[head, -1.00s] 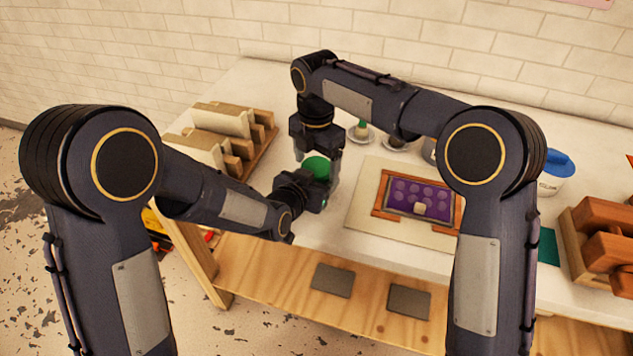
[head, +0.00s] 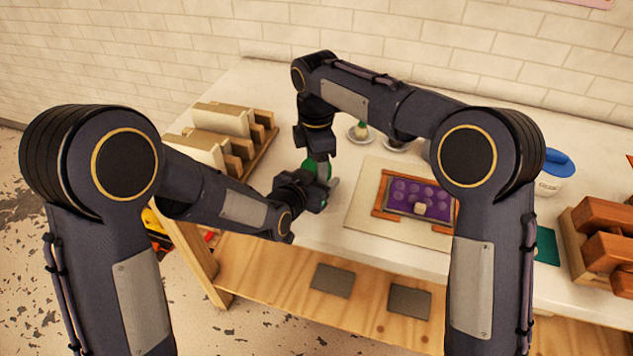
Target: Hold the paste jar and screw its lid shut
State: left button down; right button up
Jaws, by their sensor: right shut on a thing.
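The green lid (head: 309,165) of the paste jar shows near the middle of the table, partly covered by my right gripper. My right gripper (head: 318,172) points down from above and is shut on the lid. My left gripper (head: 326,192) reaches in low from the left at the jar, just below the lid. Its fingers are mostly hidden, so I cannot tell whether they are closed. The jar's body is hidden behind the two grippers.
A framed purple tray (head: 416,198) on a pale board (head: 360,212) lies right of the jar. A wooden rack with blocks (head: 222,130) stands at the left. Small dishes (head: 360,133) are behind. A blue-lidded tub (head: 552,177) and brown wooden blocks (head: 605,240) are at the right.

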jog(key=o, duration=1.1)
jog(key=shift+a+r, duration=0.1)
jog(key=shift+r, duration=2.25)
jog(key=shift+c, duration=0.8)
jog(key=shift+r+n, duration=1)
jog(key=shift+r, duration=0.8)
jog(key=shift+c, duration=0.7)
jog(key=shift+f, duration=0.1)
